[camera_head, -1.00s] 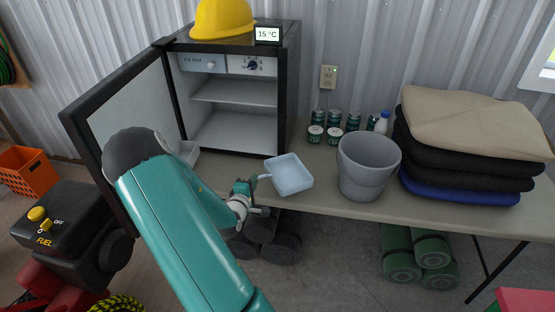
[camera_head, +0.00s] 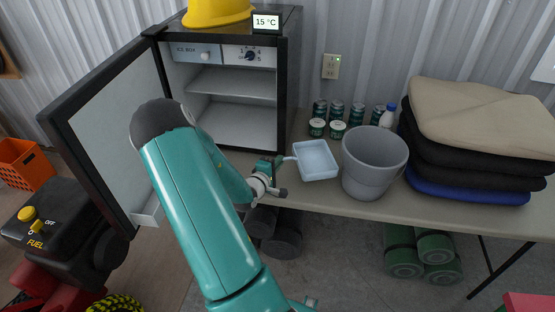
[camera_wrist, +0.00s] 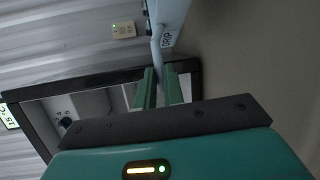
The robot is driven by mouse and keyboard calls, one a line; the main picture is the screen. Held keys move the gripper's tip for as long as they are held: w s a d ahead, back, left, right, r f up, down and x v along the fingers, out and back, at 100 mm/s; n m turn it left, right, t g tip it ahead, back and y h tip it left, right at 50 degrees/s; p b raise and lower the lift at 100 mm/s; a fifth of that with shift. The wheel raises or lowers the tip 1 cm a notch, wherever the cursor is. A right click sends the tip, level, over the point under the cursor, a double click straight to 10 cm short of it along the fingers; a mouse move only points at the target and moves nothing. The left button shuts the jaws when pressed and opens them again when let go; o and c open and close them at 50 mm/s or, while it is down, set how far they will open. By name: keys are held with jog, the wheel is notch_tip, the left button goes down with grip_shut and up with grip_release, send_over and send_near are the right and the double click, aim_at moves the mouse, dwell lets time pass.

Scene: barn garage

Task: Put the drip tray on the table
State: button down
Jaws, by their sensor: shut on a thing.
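The drip tray (camera_head: 316,160) is a shallow, pale blue square pan with a short handle. In the head view it appears level over the table (camera_head: 318,199), just left of the grey bucket. I cannot tell whether its underside touches the tabletop. My gripper (camera_head: 284,163) is shut on the handle, left of the pan. In the wrist view, the green fingers (camera_wrist: 157,88) close around the handle. Part of the tray (camera_wrist: 172,18), lettered "DRIP", shows at the top edge there.
The grey bucket (camera_head: 373,162) stands close right of the tray. Cans and tubs (camera_head: 337,117) and a white bottle (camera_head: 387,117) stand behind. Folded cloths (camera_head: 475,145) fill the table's right side. The open icebox (camera_head: 235,95) is at the left, its door (camera_head: 105,125) swung outward.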

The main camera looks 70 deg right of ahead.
jog(key=shift+d+f, duration=0.1)
jog(key=shift+f, duration=4.05)
jog(key=c, duration=1.4)
grip_release()
jog(key=shift+w, duration=0.1)
jog(key=shift+c, duration=0.2)
jog(key=shift+a, duration=0.25)
jog(key=shift+w+a+f, duration=0.1)
jog(key=shift+w+a, duration=0.05)
jog(key=shift+a, duration=0.1)
jog(key=a+r, duration=0.3)
jog(key=a, duration=0.9)
jog(key=shift+w+a, duration=0.35)
jog(key=shift+w, duration=0.05)
